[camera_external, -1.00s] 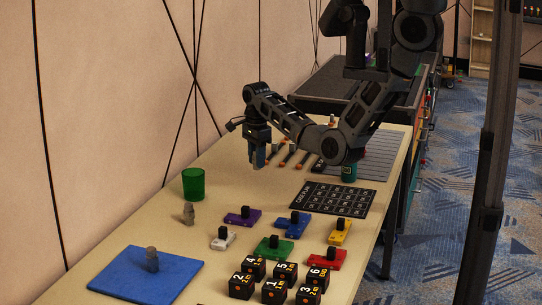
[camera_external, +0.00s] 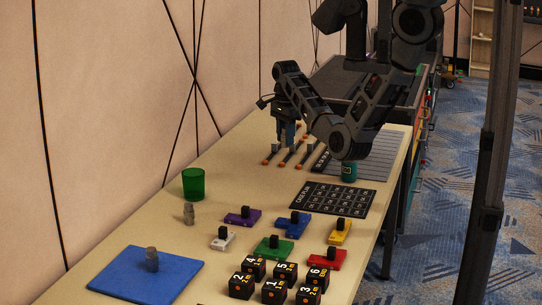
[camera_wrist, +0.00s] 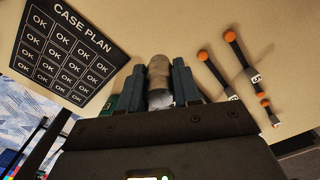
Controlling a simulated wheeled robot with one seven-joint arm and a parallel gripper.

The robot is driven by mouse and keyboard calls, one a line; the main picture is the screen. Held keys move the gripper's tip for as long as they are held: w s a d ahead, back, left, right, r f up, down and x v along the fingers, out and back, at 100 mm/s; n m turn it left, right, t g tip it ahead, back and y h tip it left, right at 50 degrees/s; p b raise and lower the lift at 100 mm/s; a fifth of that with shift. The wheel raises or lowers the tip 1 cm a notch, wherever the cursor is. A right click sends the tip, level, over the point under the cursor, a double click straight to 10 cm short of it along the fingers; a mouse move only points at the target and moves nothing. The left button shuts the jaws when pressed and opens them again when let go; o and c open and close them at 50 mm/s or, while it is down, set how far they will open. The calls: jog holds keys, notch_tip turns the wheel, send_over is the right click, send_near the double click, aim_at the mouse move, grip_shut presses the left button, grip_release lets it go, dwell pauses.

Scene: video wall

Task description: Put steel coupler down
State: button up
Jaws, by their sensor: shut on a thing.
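In the wrist view, a grey-brown cylindrical steel coupler (camera_wrist: 158,72) stands between the two blue-grey fingers of my gripper (camera_wrist: 159,82), which is shut on it. In the external view my gripper (camera_external: 288,138) points down over the far part of the table, near the orange-ended sticks; the coupler is hard to make out there. I cannot tell whether the coupler touches the table.
Orange-ended sticks (camera_external: 285,155) lie near my gripper. A CASE PLAN board (camera_external: 335,199), green cup (camera_external: 193,184), small metal piece (camera_external: 189,214), blue mat (camera_external: 120,280) bearing another metal piece (camera_external: 152,260), coloured blocks and numbered black cubes (camera_external: 275,290) are nearer the camera.

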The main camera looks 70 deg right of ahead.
jog(key=w+a+f+n, duration=0.1)
jog(key=w+a+n, duration=0.2)
jog(key=a+n, duration=0.6)
jog(key=w+a+f+n, duration=0.1)
jog(key=w+a+n, duration=0.35)
jog(key=a, duration=0.75)
jog(key=w+a+f+n, duration=0.1)
jog(key=w+a+n, duration=0.1)
jog(key=a+n, duration=0.75)
jog(key=w+a+r+b, duration=0.1)
jog(key=a+r+b, duration=0.1)
jog(key=a, duration=0.7)
jog(key=w+a+r+b, duration=0.1)
jog(key=w+a+r, duration=0.1)
jog(key=a, duration=0.7)
jog(key=m+b, duration=0.3)
jog(key=b, duration=0.3)
send_over(159, 281)
notch_tip(159, 281, down, 6)
jog(key=shift+f, duration=2.05)
jog(key=shift+f, duration=0.15)
jog(key=o, duration=1.1)
jog(key=shift+c, duration=0.2)
